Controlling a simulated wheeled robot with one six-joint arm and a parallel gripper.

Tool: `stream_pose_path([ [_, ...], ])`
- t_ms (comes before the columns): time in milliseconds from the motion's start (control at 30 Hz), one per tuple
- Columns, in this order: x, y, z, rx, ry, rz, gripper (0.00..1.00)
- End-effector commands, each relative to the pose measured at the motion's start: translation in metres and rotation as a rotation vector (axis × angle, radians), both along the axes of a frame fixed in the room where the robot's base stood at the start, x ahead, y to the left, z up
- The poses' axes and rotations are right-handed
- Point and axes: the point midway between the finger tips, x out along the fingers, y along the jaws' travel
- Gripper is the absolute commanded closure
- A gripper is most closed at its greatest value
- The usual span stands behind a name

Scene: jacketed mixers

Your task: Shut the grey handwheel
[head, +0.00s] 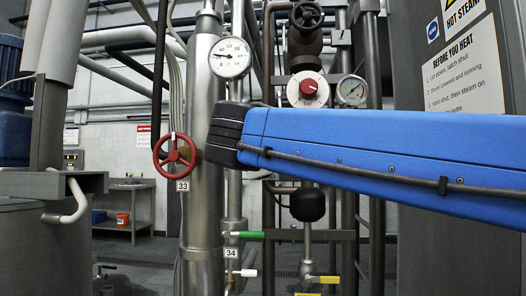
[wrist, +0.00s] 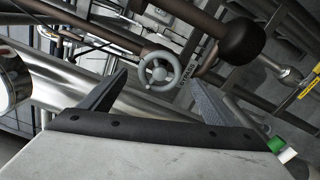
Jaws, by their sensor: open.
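The grey handwheel (wrist: 160,71) shows in the wrist view, a small spoked wheel just beyond and between my fingertips. My gripper (wrist: 160,82) is open and empty, with one dark finger on each side of the wheel in the picture. I cannot tell how far the fingertips are from the wheel. A tag with lettering (wrist: 186,62) sits on the pipe to the right of the wheel. In the head view the grey handwheel and my gripper do not show; my blue arm crosses the right half and covers that area.
A red handwheel (head: 174,156) tagged 33 stands left of my arm. A green lever (head: 246,235), a white lever (head: 245,273) and a yellow lever (head: 322,280) are lower down. A dark handwheel (head: 307,14), gauge (head: 231,58) and red-knobbed dial (head: 308,90) are above. Pipes crowd around.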

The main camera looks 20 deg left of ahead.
Motion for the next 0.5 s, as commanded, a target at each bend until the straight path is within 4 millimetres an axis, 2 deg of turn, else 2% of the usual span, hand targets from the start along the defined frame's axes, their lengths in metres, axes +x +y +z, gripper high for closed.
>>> stream_pose_path([
  [33, 0.011, 0.002, -0.001, -0.001, 0.0, -0.003, 0.18],
  [200, 0.035, 0.008, -0.001, 0.0, 0.001, -0.002, 0.18],
  [500, 0.056, 0.013, 0.0, 0.0, 0.0, 0.0, 0.18],
])
